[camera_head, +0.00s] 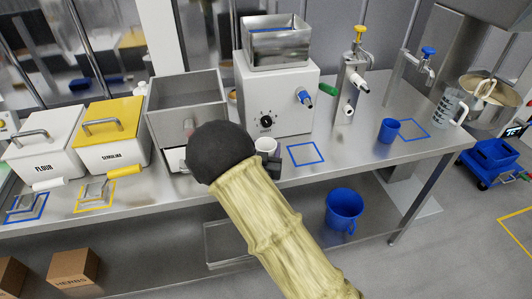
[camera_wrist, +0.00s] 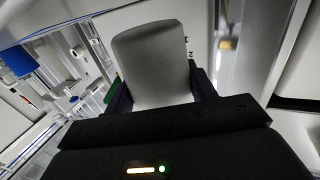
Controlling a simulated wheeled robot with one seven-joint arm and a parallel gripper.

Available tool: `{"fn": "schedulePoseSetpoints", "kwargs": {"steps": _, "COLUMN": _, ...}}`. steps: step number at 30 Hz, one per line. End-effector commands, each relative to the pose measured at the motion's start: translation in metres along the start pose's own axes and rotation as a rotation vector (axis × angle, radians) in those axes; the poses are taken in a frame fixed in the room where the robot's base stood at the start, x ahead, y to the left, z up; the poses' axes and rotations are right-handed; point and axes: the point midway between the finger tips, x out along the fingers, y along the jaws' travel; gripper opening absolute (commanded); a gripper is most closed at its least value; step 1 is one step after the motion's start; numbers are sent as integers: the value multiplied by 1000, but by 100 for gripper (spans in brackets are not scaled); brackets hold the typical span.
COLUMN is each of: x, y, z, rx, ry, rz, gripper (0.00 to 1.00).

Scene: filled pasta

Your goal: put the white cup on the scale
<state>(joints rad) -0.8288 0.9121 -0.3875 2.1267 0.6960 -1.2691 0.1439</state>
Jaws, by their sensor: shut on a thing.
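The white cup (camera_head: 266,145) shows in the head view just right of my dark round wrist, above the steel table. My gripper (camera_head: 269,164) is shut on it; my arm hides part of both. In the wrist view the cup (camera_wrist: 150,50) fills the space between the two dark fingers of my gripper (camera_wrist: 160,88). A low white device (camera_head: 173,160), perhaps the scale, shows in part left of my wrist, in front of a grey open box. My wrist hides its right side, so I cannot tell for sure.
A white machine (camera_head: 278,98) with a steel hopper stands behind the cup. A blue square outline (camera_head: 305,153) on the table to the right is empty. Flour (camera_head: 45,143) and semolina (camera_head: 112,134) bins stand left. A blue cup (camera_head: 388,131) and a clear jug (camera_head: 450,108) stand right.

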Motion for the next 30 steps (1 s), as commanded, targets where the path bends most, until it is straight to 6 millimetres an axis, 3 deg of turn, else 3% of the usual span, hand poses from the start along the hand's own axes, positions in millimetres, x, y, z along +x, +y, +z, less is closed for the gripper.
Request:
{"fn": "schedulePoseSetpoints", "kwargs": {"steps": 4, "x": 0, "y": 0, "z": 18, "rx": 0, "ry": 0, "rz": 1, "gripper": 34}}
{"fn": "schedulePoseSetpoints", "kwargs": {"steps": 17, "x": 0, "y": 0, "z": 24, "rx": 1, "ry": 1, "rz": 1, "gripper": 34}}
{"fn": "schedulePoseSetpoints", "kwargs": {"steps": 18, "x": 0, "y": 0, "z": 24, "rx": 1, "ry": 0, "rz": 1, "gripper": 57}}
{"fn": "schedulePoseSetpoints", "kwargs": {"steps": 21, "x": 0, "y": 0, "z": 23, "rx": 1, "ry": 0, "rz": 1, "gripper": 77}}
{"fn": "schedulePoseSetpoints", "kwargs": {"steps": 30, "x": 0, "y": 0, "z": 22, "rx": 0, "ry": 0, "rz": 0, "gripper": 77}}
